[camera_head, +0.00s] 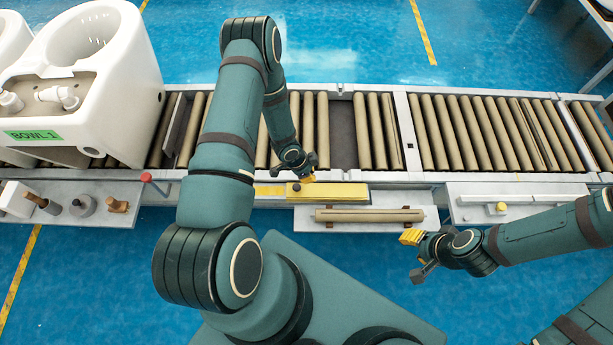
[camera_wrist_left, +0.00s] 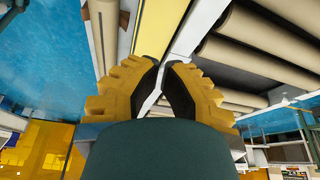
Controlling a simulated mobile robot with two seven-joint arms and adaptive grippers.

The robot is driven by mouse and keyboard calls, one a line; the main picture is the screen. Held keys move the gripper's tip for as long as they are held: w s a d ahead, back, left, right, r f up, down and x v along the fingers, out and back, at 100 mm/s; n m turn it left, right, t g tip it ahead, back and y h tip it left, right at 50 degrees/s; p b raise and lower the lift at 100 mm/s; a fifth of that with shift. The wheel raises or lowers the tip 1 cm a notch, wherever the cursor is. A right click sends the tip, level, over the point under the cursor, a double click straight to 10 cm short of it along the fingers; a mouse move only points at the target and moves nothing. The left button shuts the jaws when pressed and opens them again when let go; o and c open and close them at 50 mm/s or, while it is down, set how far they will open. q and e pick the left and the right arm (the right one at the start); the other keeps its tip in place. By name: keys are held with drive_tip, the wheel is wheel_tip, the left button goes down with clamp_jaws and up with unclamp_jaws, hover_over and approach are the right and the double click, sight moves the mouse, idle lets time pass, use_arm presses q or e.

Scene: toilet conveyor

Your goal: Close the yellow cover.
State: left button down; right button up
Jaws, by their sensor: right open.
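The yellow cover (camera_head: 343,190) is a long strip along the conveyor's near edge, left of centre. Its right part looks raised, with a front face. It also shows in the left wrist view as a yellow band (camera_wrist_left: 160,22) beyond the fingers. My left gripper (camera_head: 305,178) is right above the cover, near its left part. Whether it touches the cover is unclear. Its fingertips (camera_wrist_left: 161,66) are nearly together, with nothing clearly held between them. My right gripper (camera_head: 412,258) is open and empty, in front of the conveyor, right of the cover.
A brown roller lies on a small tray (camera_head: 430,213) before the cover. The conveyor (camera_head: 460,125) has a dark gap between rollers behind the cover. A white toilet bowl (camera_head: 120,75) stands on the left. A side shelf (camera_head: 545,215) is at right, a tool shelf (camera_head: 90,220) at left.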

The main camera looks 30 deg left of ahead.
use_arm(q)
drive_tip(key=b, duration=0.2)
hover_over(310, 190)
drive_tip(key=w+d, duration=0.1)
drive_tip(key=d, duration=0.1)
wheel_tip(310, 190, down, 8)
drive_tip(key=shift+w, duration=0.15)
drive_tip(key=shift+s+a+f+p, duration=0.15)
drive_tip(key=shift+s+a+p, duration=0.15)
drive_tip(key=shift+s+a, duration=0.5)
drive_tip(key=shift+s+a+f, duration=0.1)
drive_tip(key=shift+s+a, duration=0.3)
drive_tip(key=shift+a, duration=0.3)
use_arm(e)
drive_tip(key=shift+s+f, duration=0.25)
drive_tip(key=shift+f, duration=0.6)
use_arm(q)
drive_tip(key=shift+a, duration=0.1)
use_arm(e)
drive_tip(key=shift+a, duration=0.1)
